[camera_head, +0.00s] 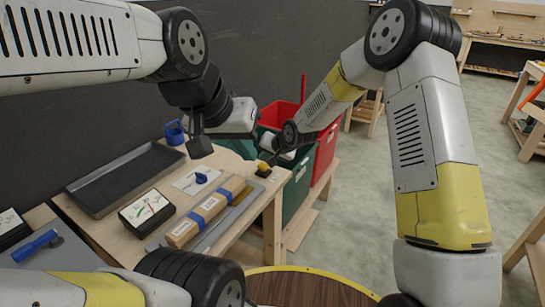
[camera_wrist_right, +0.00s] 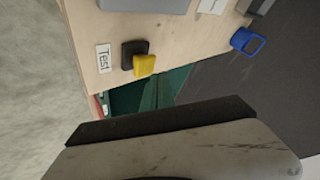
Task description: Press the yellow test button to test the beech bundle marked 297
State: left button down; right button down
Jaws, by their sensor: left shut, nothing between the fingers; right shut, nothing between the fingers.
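The yellow test button (camera_head: 263,166) sits on a black base at the right end of the bench. In the right wrist view the yellow button (camera_wrist_right: 145,65) and its black base lie beside a "Test" label (camera_wrist_right: 104,58). A beech bundle (camera_head: 205,212) with blue bands and white labels lies on a grey fixture; its number is too small to read. My right gripper (camera_head: 268,144) is shut and empty, just above and behind the button, apparently apart from it. My left gripper (camera_head: 199,148) is shut and empty above the back of the bench, left of the button.
A dial meter (camera_head: 147,209) stands left of the bundle, in front of a dark tray (camera_head: 125,178). A white card with a blue item (camera_head: 200,179) lies behind the bundle. A blue holder (camera_head: 175,133) is at the back. Green (camera_head: 297,187) and red (camera_head: 326,150) bins stand beyond the bench's right end.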

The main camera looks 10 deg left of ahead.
aim_at(265, 166)
jog(key=shift+f, duration=0.15)
jog(key=shift+f, duration=0.3)
jog(key=shift+f, duration=1)
dwell(1.1)
jog(key=shift+r, duration=0.15)
dwell(0.3)
jog(key=shift+r, duration=1.3)
jog(key=shift+r, duration=2.5)
